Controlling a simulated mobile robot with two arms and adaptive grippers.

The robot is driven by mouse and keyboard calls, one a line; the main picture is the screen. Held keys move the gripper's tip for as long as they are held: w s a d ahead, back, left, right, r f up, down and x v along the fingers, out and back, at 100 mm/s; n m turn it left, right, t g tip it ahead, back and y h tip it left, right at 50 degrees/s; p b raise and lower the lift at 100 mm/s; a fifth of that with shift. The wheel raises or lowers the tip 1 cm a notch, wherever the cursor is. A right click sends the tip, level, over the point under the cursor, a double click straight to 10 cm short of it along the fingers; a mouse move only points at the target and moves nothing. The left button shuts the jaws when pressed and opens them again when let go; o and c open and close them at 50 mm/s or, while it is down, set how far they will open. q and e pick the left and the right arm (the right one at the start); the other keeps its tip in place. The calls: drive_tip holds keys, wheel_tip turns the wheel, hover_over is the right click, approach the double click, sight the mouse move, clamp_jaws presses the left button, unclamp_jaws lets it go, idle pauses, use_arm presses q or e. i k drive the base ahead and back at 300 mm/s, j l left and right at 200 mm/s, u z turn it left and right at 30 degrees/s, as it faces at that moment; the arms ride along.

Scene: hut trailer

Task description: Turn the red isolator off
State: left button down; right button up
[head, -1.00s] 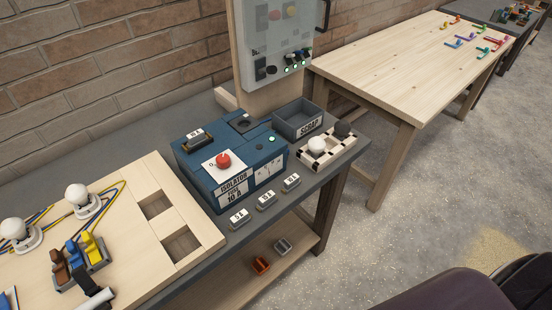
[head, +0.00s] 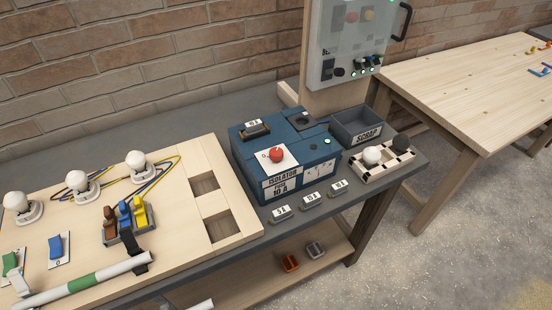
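The red isolator knob (head: 276,155) sits on a white plate on the sloping top of a blue box (head: 243,169) labelled "ISOLATOR FUSE 10 A". A "0" mark seems to show at the plate's left; I cannot tell which way the knob points. A small green light (head: 327,141) glows at the right of the box. A dark labelled fuse carrier (head: 256,128) sits on the box behind the knob. Neither of my grippers is in view, and nothing touches the knob.
Right of the box are a grey scrap bin (head: 368,138) and a checkered holder with white and black knobs. Several labelled fuses lie in front. A wooden board (head: 175,240) with white bulbs and switches lies left. A panel (head: 345,45) stands behind.

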sight(276, 154)
drive_tip(key=k+l+u, duration=0.15)
drive_tip(key=l+u, duration=0.15)
drive_tip(key=u, duration=0.15)
drive_tip(key=k+l+u, duration=0.2)
drive_tip(key=u, duration=0.25)
drive_tip(key=k+l+u, duration=0.2)
drive_tip(key=u, duration=0.25)
